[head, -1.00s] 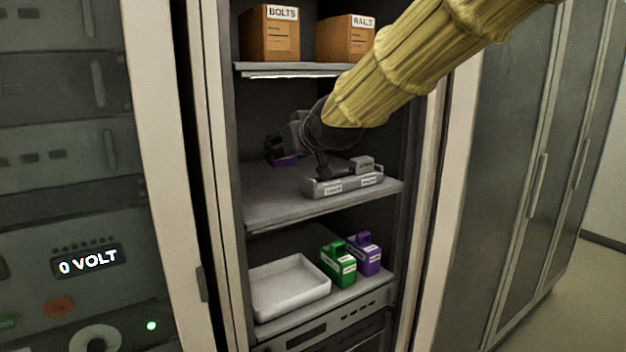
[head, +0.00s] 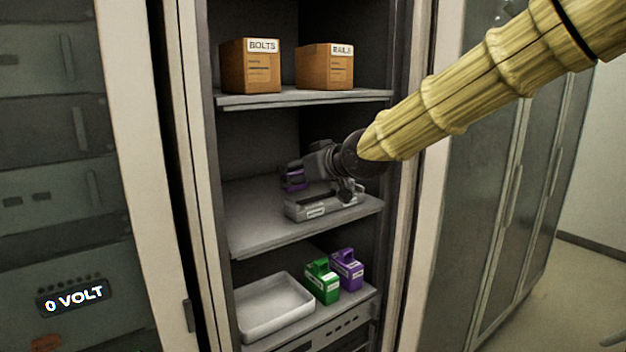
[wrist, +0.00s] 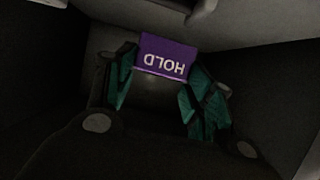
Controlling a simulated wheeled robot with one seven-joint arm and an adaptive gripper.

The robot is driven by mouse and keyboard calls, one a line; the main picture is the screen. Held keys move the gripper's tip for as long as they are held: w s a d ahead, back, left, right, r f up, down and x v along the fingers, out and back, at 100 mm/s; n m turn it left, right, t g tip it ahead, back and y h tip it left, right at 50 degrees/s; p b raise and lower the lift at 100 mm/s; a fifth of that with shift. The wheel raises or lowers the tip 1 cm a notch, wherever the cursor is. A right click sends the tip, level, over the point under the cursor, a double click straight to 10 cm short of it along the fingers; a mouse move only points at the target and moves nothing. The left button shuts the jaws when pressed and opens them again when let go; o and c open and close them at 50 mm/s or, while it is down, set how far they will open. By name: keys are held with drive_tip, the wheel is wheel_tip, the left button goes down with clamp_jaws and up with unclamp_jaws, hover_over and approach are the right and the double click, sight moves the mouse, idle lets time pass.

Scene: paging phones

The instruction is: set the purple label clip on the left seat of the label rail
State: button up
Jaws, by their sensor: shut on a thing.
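My gripper (head: 292,178) is over the middle shelf of the open cabinet. It is shut on the purple label clip (wrist: 165,58), whose white word HOLD reads upside down between the fingers in the wrist view. In the head view the clip (head: 293,180) is a small purple patch at the gripper's tip, partly hidden by the fingers. The grey label rail (head: 308,212) stands on the middle shelf below my gripper, with a white label on its front. My gripper and wrist hide part of the rail's top, so I cannot make out its left seat.
The middle shelf (head: 255,234) is bare left of the rail. Above it, a shelf holds a BOLTS box (head: 250,70) and a RAILS box (head: 324,70). Below stand a white tray (head: 240,325), a green case (head: 322,284) and a purple case (head: 347,272). Cabinet posts flank the opening.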

drive_tip(key=shift+w+d+f+p, duration=0.1)
drive_tip(key=shift+w+d+p, duration=0.15)
drive_tip(key=shift+d, duration=0.5)
drive_tip(key=shift+w+d+p, duration=0.15)
drive_tip(key=shift+d+p, duration=0.15)
drive_tip(key=shift+d, duration=0.45)
wheel_tip(320, 180, down, 3)
drive_tip(key=shift+d+r+p, duration=0.15)
drive_tip(key=shift+r+p, duration=0.05)
drive_tip(key=shift+p, duration=0.45)
drive_tip(key=shift+s+f, duration=0.15)
drive_tip(key=shift+f, duration=0.55)
drive_tip(key=shift+c, duration=0.8)
drive_tip(key=o, duration=1.1)
drive_tip(key=shift+w, duration=0.25)
drive_tip(key=shift+c, duration=0.2)
drive_tip(key=shift+s+r, duration=0.1)
drive_tip(key=shift+s+r, duration=0.1)
drive_tip(key=b+v, duration=0.3)
drive_tip(key=v, duration=0.8)
drive_tip(key=shift+s+d, duration=0.2)
drive_tip(key=shift+s, duration=0.05)
